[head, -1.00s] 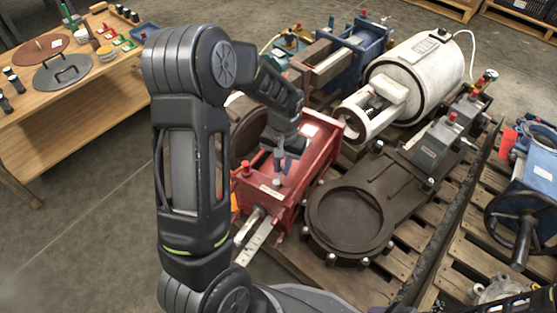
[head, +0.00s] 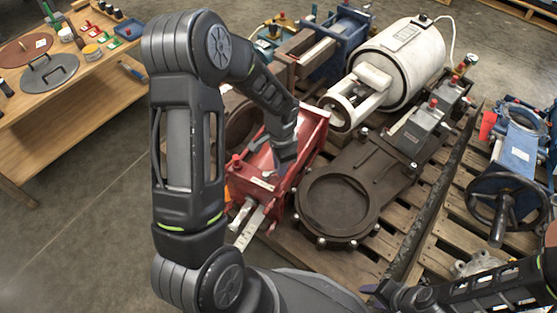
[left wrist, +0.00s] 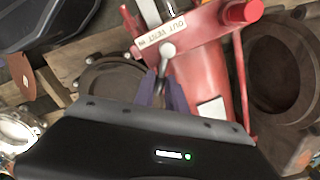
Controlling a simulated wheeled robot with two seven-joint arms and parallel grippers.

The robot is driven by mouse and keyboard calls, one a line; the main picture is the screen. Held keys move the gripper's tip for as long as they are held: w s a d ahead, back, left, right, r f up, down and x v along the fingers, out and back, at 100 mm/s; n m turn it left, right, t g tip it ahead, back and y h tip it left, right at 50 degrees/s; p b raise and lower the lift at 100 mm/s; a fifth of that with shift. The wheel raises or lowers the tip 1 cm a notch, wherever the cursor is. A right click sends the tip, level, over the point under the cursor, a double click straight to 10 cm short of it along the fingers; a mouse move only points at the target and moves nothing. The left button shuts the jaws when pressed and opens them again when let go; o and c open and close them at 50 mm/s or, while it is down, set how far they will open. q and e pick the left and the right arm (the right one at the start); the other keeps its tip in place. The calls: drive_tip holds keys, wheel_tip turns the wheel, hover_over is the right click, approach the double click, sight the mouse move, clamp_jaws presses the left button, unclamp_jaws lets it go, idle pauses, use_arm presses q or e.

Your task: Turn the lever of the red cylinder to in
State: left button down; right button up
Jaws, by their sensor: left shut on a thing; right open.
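The red cylinder (head: 262,180) lies on the pallet in the middle of the head view, beside a dark round flange. My left gripper (head: 285,165) points down over it. My right gripper (head: 375,290) is open at the lower right, away from the cylinder.
A dark flanged valve (head: 340,200) stands close to the right of the red cylinder. A white cylinder (head: 400,60) and a blue unit (head: 340,40) stand behind. A blue handwheel valve (head: 510,190) is at right. A wooden bench (head: 60,130) is at left.

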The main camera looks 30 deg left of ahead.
use_arm(q)
drive_tip(key=shift+d+m, duration=0.1)
drive_tip(key=shift+m, duration=0.2)
drive_tip(key=c, duration=1.4)
unclamp_jaws()
drive_tip(key=shift+o, duration=0.2)
drive_tip(key=shift+r, duration=0.15)
wheel_tip(320, 180, up, 8)
drive_tip(key=p, duration=0.3)
drive_tip(key=shift+s+d+f, duration=0.1)
drive_tip(key=shift+f, duration=0.1)
